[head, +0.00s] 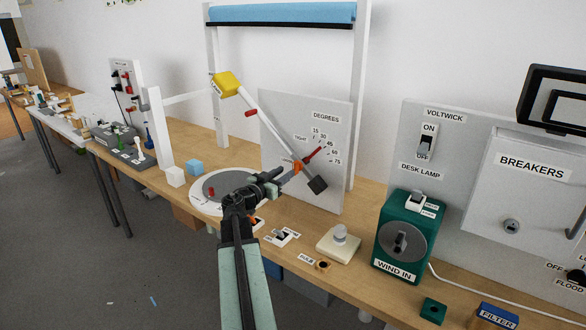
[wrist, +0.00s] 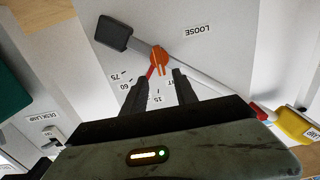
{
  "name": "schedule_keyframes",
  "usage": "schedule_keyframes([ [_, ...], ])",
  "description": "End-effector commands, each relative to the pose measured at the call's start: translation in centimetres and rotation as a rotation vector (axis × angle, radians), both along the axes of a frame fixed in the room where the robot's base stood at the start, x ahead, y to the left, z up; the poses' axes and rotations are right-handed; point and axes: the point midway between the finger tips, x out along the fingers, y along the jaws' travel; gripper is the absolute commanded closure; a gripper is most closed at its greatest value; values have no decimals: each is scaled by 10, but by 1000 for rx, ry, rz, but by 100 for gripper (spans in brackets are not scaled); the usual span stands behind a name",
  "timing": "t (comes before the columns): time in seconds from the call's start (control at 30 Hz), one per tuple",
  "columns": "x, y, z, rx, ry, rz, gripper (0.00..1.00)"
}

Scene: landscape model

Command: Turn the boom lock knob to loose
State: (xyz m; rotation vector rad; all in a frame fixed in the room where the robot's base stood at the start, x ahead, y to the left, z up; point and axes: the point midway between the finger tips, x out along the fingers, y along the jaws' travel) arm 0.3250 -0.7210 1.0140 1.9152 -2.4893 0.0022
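The orange boom lock knob (head: 297,167) sits at the boom's pivot on the grey DEGREES panel (head: 335,185). In the wrist view the knob (wrist: 158,57) lies just beyond and between my gripper's fingertips, its narrow part pointing down the picture. My gripper (wrist: 158,76) is open, with clear space between the fingers; contact with the knob cannot be told. In the head view my gripper (head: 282,174) is close beside the knob. The LOOSE label (wrist: 197,30) shows above right of the knob; the TIGHT label (head: 300,138) is partly hidden by a finger in the wrist view.
The slanted white boom (head: 262,125) has a yellow end block (head: 228,83) and a dark block (head: 317,185). A red pointer (head: 313,153) lies by the scale. A round plate (head: 205,187), cubes and the green WIND IN box (head: 400,240) stand around on the table.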

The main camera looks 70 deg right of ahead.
Motion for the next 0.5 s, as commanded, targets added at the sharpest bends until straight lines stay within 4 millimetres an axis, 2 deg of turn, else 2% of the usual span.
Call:
schedule_keyframes([
  [0.1,-4,-24,0,1,0,-2,65],
  [0.27,-12,-51,0,1,1,-1,65],
  [0.37,-15,-58,0,1,1,-1,65],
  [0.5,-15,-58,0,1,1,0,65],
])
